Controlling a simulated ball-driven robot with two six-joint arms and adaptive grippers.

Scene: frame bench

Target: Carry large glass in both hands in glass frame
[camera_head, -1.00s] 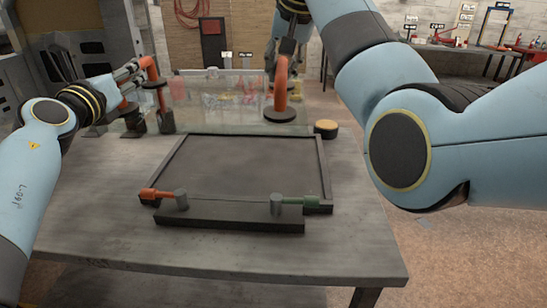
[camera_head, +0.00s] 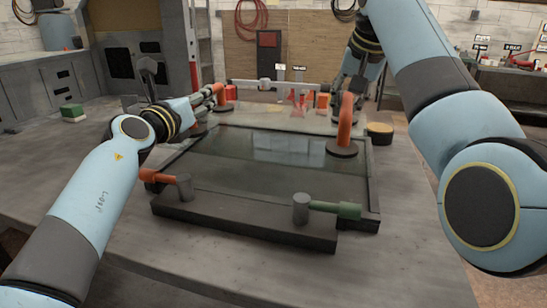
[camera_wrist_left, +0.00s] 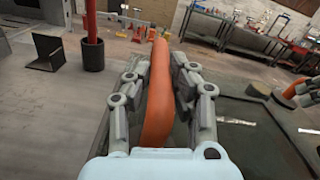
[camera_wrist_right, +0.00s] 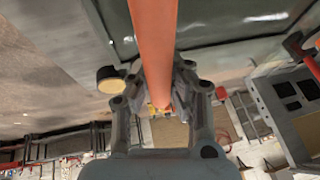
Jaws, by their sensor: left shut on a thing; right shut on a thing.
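The large glass (camera_head: 285,150) is a clear pane carrying two orange suction handles. In the head view it lies over the far part of the dark glass frame (camera_head: 373,190); I cannot tell whether it touches it. My left gripper (camera_head: 215,95) is shut on the left handle, which shows as an orange bar (camera_wrist_left: 158,95) between the fingers in the left wrist view. My right gripper (camera_head: 347,100) is shut on the right handle (camera_head: 345,122), which also fills the right wrist view (camera_wrist_right: 154,40). The right fingers are partly hidden behind this handle in the head view.
A round yellow-topped tin (camera_head: 380,132) stands right of the frame. A green-and-white block (camera_head: 73,113) lies far left. The bench's near right is clear.

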